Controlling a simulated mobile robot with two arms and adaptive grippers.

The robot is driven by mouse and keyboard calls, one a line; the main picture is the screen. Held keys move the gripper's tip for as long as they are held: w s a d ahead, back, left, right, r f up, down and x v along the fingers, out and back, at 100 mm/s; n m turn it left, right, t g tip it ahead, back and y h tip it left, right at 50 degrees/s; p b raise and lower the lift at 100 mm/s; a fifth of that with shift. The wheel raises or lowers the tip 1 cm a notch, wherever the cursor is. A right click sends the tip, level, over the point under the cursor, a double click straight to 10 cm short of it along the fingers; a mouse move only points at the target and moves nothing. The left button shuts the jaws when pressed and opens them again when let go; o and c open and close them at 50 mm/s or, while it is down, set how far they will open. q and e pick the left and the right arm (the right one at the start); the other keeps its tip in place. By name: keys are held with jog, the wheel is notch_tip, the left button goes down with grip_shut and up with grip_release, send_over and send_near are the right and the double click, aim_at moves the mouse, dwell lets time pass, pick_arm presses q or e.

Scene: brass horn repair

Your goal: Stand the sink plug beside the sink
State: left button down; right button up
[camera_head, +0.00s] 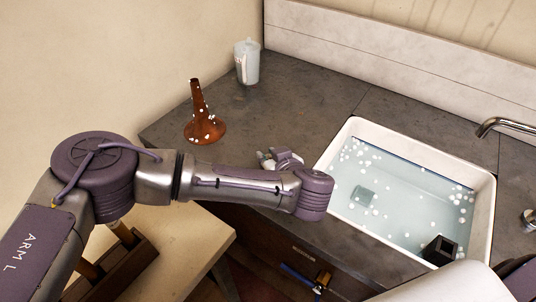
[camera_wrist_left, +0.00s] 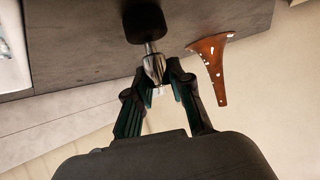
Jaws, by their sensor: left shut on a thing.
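The sink plug, a black round head (camera_wrist_left: 143,22) on a shiny metal stem, is between the fingers of my left gripper (camera_wrist_left: 160,80) in the left wrist view. The fingers are shut on the metal stem end, and the black head points away from them over the grey counter. In the head view my left gripper (camera_head: 268,158) is mostly hidden behind its own arm, over the counter just left of the sink. The white sink (camera_head: 329,157) holds water with white suds. I cannot tell whether the plug touches the counter. My right gripper does not show.
A brown flared cone (camera_head: 198,112) with white flecks stands on the counter (camera_head: 300,85), with a whitish cup (camera_head: 247,62) behind it. A dark block (camera_head: 438,250) and a pale cube (camera_head: 363,197) are in the sink. The faucet (camera_head: 505,125) is at right.

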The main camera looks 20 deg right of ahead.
pick_arm(q)
jog(key=shift+s+b, duration=0.2)
jog(key=shift+b, duration=0.1)
jog(key=c, duration=1.4)
grip_release()
jog(key=o, duration=0.4)
jog(key=shift+w+f, duration=0.1)
jog(key=shift+c, duration=0.2)
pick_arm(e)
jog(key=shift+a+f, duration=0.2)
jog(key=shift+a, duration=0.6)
pick_arm(q)
jog(key=shift+r+p, duration=0.3)
jog(key=shift+p, duration=0.1)
jog(key=shift+s, duration=0.35)
jog(key=b+v, duration=0.3)
jog(key=v, duration=0.8)
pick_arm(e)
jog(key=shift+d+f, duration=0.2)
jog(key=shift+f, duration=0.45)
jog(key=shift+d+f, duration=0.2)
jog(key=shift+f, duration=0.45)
